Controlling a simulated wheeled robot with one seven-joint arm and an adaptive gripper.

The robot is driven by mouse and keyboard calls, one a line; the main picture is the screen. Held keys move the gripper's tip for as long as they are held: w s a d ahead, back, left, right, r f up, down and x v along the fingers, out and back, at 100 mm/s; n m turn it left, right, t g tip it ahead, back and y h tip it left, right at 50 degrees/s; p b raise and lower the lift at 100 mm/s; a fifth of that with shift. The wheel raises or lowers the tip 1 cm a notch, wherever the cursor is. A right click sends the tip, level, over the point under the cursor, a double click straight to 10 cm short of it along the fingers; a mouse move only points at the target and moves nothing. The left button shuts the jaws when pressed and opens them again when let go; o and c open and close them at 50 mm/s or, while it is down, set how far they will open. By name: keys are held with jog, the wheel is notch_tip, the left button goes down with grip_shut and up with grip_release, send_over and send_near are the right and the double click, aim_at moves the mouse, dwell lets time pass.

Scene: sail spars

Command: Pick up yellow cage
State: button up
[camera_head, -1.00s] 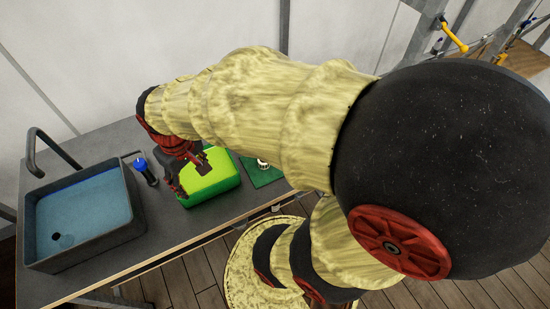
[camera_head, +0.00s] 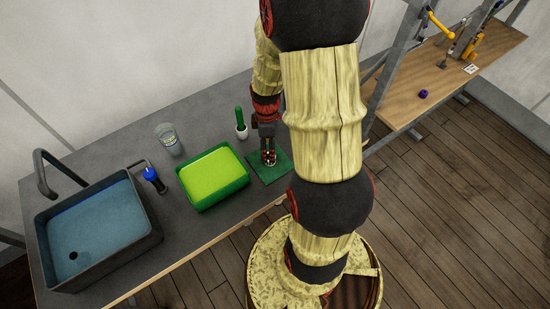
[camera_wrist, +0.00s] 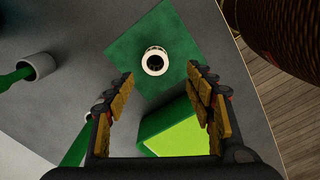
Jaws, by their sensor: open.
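No clearly yellow cage shows on the near bench. A small pale ring-shaped thing with a dark centre (camera_wrist: 154,61) stands on the green mat (camera_wrist: 172,27) in the wrist view; I cannot tell if it is the cage. My gripper (camera_wrist: 160,80) is open, with this thing just beyond and between its fingertips and nothing held. In the head view my gripper (camera_head: 268,153) points down over the green mat (camera_head: 262,177) and largely hides what stands there. Yellow items (camera_head: 438,27) show at the far wooden bench, too small to make out.
A green tray with a lime inside (camera_head: 241,182) is left of the mat. Behind are a white pot with a green handle (camera_head: 241,131) and a glass (camera_head: 168,138). A blue-topped bottle (camera_head: 152,178) stands near the sink (camera_head: 152,240). A purple item (camera_head: 423,94) lies on the wooden bench.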

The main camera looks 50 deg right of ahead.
jog(key=shift+w+d+f+b, duration=0.1)
jog(key=shift+f+b, duration=0.1)
jog(key=shift+f, duration=1.1)
jog(key=shift+w+d+f+b, duration=0.1)
jog(key=shift+w+f+b, duration=0.05)
jog(key=shift+f, duration=1.15)
jog(key=shift+w+f+b, duration=0.1)
jog(key=shift+f+b, duration=0.1)
jog(key=shift+f, duration=1.1)
jog(key=shift+c, duration=0.8)
jog(key=c, duration=1.1)
